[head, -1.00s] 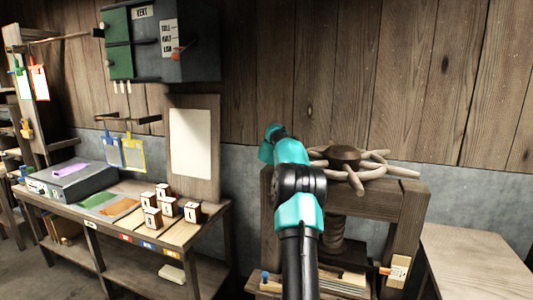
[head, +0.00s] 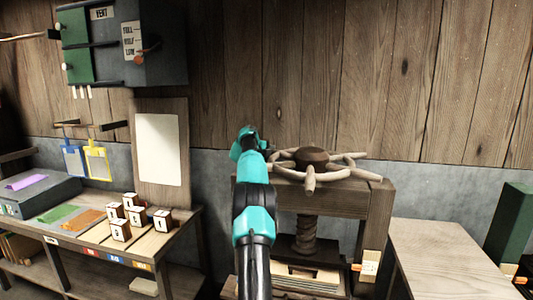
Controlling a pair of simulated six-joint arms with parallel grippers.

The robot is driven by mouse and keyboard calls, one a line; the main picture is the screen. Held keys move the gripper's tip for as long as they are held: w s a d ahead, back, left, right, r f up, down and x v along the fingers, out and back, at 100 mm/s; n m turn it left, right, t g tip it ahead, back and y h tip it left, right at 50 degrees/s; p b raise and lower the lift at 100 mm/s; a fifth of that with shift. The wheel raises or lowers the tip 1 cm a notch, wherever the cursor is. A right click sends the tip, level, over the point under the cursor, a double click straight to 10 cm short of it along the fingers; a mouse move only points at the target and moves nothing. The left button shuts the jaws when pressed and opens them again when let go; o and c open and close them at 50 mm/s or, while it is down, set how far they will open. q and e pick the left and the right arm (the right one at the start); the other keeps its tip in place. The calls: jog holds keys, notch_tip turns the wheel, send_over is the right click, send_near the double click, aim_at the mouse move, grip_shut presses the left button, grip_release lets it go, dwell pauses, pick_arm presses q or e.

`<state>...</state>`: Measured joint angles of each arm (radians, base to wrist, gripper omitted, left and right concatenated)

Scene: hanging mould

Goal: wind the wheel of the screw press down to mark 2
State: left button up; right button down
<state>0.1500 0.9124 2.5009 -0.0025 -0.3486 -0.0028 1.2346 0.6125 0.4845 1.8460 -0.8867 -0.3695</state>
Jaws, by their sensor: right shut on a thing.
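The screw press (head: 375,212) is a wooden frame with a spoked wheel (head: 312,157) on top. The wheel has a dark hub and pale handles sticking out around its rim. A thick wooden screw (head: 305,236) runs down to a dark plate below. A small pale card (head: 371,266) with an orange pointer sits at the press's right post; its marks are too small to read. My right gripper (head: 256,146) is at the wheel's left side, shut on the wheel; my own arm partly hides the grip. My left gripper is not in view.
A bench (head: 190,218) with several small lettered blocks stands at left, below a pale board (head: 159,150). A dark wall cabinet (head: 160,45) hangs above. A bare wooden table (head: 445,255) is right of the press, with a green block (head: 512,225) beyond.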

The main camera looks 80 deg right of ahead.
jog(key=shift+a+r, duration=0.1)
jog(key=shift+r, duration=0.7)
jog(key=c, duration=0.9)
grip_release()
jog(key=shift+w, duration=0.1)
jog(key=shift+o, duration=0.6)
jog(key=shift+f, duration=0.2)
jog(key=shift+f, duration=0.15)
jog(key=shift+a, duration=0.1)
jog(key=v, duration=1.7)
jog(key=shift+a, duration=0.15)
